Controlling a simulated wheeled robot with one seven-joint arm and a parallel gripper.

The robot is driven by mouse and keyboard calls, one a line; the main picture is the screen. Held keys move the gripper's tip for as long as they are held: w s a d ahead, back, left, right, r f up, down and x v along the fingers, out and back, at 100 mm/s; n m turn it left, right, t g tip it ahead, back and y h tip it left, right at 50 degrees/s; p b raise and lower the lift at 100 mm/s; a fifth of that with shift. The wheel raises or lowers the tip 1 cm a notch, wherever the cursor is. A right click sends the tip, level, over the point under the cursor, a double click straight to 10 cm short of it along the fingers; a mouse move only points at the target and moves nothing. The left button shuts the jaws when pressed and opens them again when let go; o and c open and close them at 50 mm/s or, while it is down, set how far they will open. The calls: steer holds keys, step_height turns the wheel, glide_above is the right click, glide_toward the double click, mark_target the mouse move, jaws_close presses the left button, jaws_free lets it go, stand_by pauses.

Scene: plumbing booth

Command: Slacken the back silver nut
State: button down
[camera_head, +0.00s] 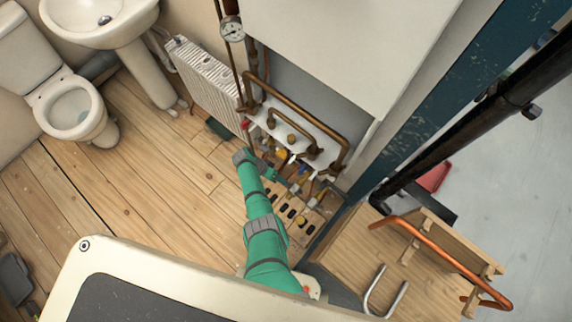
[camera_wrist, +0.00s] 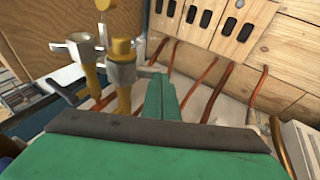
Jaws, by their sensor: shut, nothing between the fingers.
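In the wrist view, two silver fittings stand on yellow-brass stems at the upper left. One silver nut (camera_wrist: 121,72) is nearer the middle, and another silver fitting (camera_wrist: 76,46) is farther left. I cannot tell which is the back one. My gripper (camera_wrist: 161,97) is green, shut and empty, to the right of both fittings and apart from the left one. Whether it touches the nearer nut is unclear. In the head view, my green arm reaches down to the pipework below the white boiler, where the nuts are small and partly hidden by the arm.
Several copper pipes (camera_wrist: 190,90) rise close to my gripper. A slotted wooden board (camera_wrist: 268,48) lies beyond them. In the head view, a radiator (camera_head: 208,80) is left of the pipework, a dark blue post (camera_head: 425,125) is right, and wooden floor (camera_head: 150,190) is open at left.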

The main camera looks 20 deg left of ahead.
steer(key=shift+w, duration=0.1)
steer(key=shift+a, duration=0.1)
steer(key=shift+r, duration=0.1)
steer(key=v, duration=1)
steer(key=shift+s+a+r, duration=0.15)
steer(key=shift+s+r, duration=0.05)
steer(key=shift+s, duration=0.1)
